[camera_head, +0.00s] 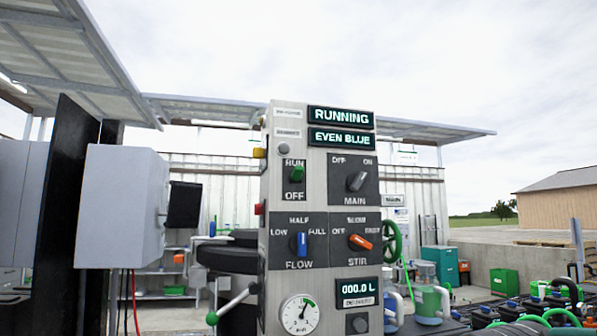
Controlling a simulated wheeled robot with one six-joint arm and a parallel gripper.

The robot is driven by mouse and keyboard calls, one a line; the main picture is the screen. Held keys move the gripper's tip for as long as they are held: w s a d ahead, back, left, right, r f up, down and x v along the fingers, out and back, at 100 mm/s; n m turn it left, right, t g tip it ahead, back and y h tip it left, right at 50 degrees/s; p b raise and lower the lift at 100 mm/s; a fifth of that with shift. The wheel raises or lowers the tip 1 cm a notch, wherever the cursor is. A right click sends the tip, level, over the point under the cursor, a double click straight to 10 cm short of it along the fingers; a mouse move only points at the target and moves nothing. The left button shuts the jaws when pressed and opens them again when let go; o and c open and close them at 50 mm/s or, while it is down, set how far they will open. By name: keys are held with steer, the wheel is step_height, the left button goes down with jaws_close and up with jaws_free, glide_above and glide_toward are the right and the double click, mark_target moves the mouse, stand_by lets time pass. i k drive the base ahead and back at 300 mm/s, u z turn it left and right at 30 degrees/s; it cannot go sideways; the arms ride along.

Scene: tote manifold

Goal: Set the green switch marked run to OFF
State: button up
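The green switch (297,174) is on the upper left of the grey control panel (282,203). It sits on a dark plate with RUN above it and OFF below. Its green lever appears tipped up toward RUN, though it is small in this view. The top display (340,117) reads RUNNING, and the display under it (341,138) reads EVEN BLUE. My gripper is not in view.
Nearby on the panel are the MAIN knob (356,181), blue FLOW knob (302,243), orange STIR knob (360,242) and a gauge (300,315). A green-tipped lever (232,303) sticks out left. A grey box (122,207) stands further left. Nothing blocks the panel's front.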

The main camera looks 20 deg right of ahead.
mark_target(296, 177)
steer(key=z, duration=1)
steer(key=k, duration=1.3)
steer(key=z, duration=0.95)
steer(key=i, duration=0.65)
steer(key=u, duration=0.8)
steer(key=i, duration=1.05)
steer(key=u, duration=0.7)
